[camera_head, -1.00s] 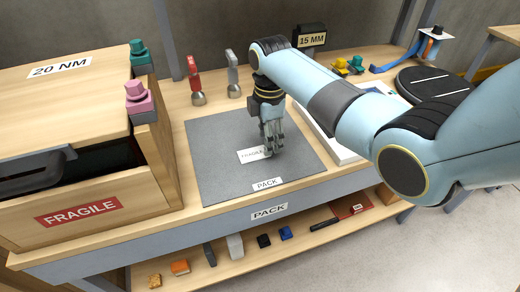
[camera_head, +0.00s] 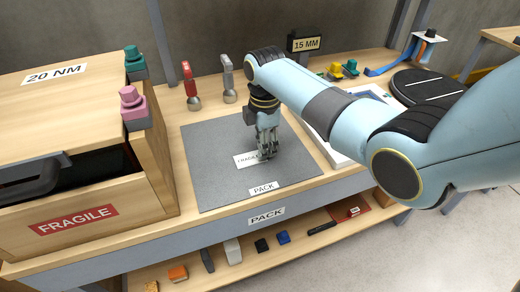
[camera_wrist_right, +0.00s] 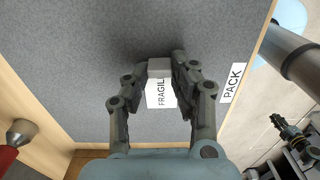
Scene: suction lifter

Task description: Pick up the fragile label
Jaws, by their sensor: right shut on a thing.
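The fragile label (camera_head: 246,160) is a small white piece with the black word FRAGILE, on the grey mat (camera_head: 215,185). In the right wrist view the label (camera_wrist_right: 160,95) shows between the fingers, with a pale grey block-like end near the tips. My right gripper (camera_head: 267,154) reaches down over the label's right end and is shut on it. In the right wrist view the gripper (camera_wrist_right: 164,68) has one finger on each side of it. Whether the label touches the mat is hard to tell.
A wooden crate (camera_head: 150,195) with a red FRAGILE sign stands left of the mat. Red (camera_head: 189,80) and grey (camera_head: 228,78) handled tools stand behind it. A white tray (camera_head: 335,150) lies to the right, under my arm. The mat around the label is clear.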

